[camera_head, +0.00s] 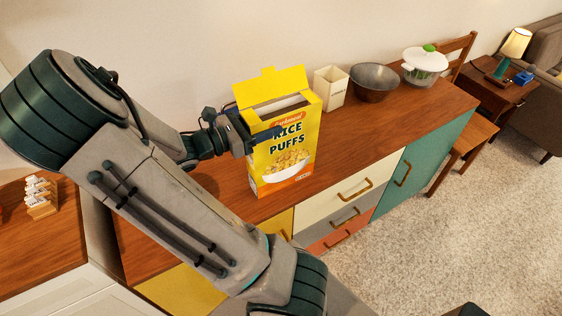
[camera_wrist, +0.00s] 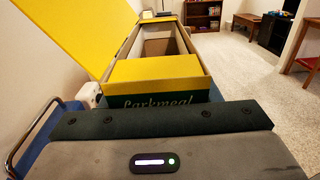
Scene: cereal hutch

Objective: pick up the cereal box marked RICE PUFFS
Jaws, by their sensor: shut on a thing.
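The yellow RICE PUFFS cereal box (camera_head: 285,148) stands upright at the front edge of the wooden hutch top, its top flaps open. In the head view my gripper (camera_head: 250,137) is at the box's upper left side, shut on it; the far finger is mostly hidden. In the wrist view the open box top (camera_wrist: 150,68) fills the middle, with one yellow flap raised at the left. I cannot tell from the pictures whether the box's base touches the wood.
A small rack of jars (camera_head: 40,195) is at the far left.

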